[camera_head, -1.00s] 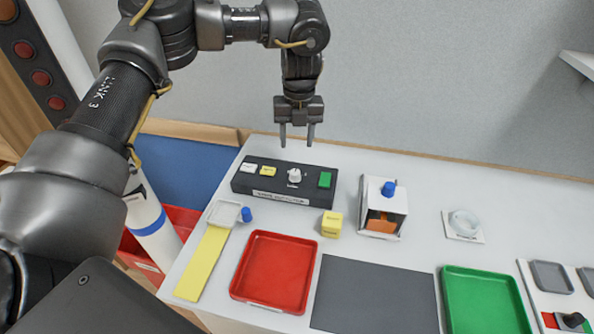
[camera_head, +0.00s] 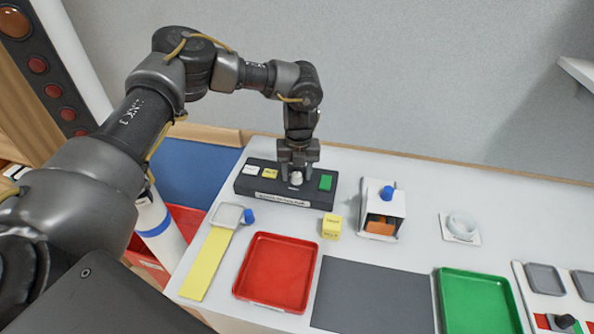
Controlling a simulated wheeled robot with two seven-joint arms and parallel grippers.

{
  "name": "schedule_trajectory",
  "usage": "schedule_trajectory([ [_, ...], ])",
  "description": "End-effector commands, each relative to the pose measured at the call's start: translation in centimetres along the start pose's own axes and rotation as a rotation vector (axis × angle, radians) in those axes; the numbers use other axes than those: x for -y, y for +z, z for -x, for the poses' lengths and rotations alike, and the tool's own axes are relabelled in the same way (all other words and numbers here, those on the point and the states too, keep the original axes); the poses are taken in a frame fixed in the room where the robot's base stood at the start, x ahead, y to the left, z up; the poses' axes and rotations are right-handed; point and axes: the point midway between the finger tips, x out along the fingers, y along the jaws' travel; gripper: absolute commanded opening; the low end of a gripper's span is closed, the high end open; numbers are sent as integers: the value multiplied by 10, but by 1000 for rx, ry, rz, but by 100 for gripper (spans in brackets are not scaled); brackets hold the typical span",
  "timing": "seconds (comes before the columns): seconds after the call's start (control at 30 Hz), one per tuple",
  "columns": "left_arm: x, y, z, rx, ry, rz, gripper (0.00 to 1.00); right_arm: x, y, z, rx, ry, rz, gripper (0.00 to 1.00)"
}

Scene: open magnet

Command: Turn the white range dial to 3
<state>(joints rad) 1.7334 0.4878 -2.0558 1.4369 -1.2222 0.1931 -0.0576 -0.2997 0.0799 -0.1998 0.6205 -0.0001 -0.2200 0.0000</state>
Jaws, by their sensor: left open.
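The white range dial (camera_head: 296,178) sits on top of the black control box (camera_head: 262,193), between a yellow button (camera_head: 269,173) and a green button (camera_head: 325,182). My left gripper (camera_head: 296,178) points straight down over the dial. Its open fingers stand on either side of the dial, low near the box top. I cannot tell whether they touch it. The dial's markings are too small to read, so its setting cannot be told. My right gripper is not in view.
A white button (camera_head: 251,169) is on the box's left end. A yellow cube (camera_head: 332,226), a red tray (camera_head: 275,272) and a white holder with a blue knob (camera_head: 383,212) stand nearby. A dark grey mat (camera_head: 373,296) and green tray (camera_head: 478,303) lie at the front.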

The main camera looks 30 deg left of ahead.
Motion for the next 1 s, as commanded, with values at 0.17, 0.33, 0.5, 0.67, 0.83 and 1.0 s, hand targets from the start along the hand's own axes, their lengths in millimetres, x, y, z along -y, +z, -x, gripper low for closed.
schedule_trajectory([
  [0.17, 0, 0, 0, 0, 0, 0, 38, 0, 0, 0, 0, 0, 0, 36],
  [0.33, 0, 0, 0, 0, 0, 0, 16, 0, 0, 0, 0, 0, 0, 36],
  [0.5, 0, 0, 0, 0, 0, -1, 4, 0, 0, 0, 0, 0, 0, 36],
  [0.67, 0, 0, 0, 0, -1, -21, 4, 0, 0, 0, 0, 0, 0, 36],
  [0.83, 0, 0, 0, 2, -1, -90, 4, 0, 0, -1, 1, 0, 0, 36],
  [1.0, 0, 0, 0, 8, -2, -212, 4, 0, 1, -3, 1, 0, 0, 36],
])
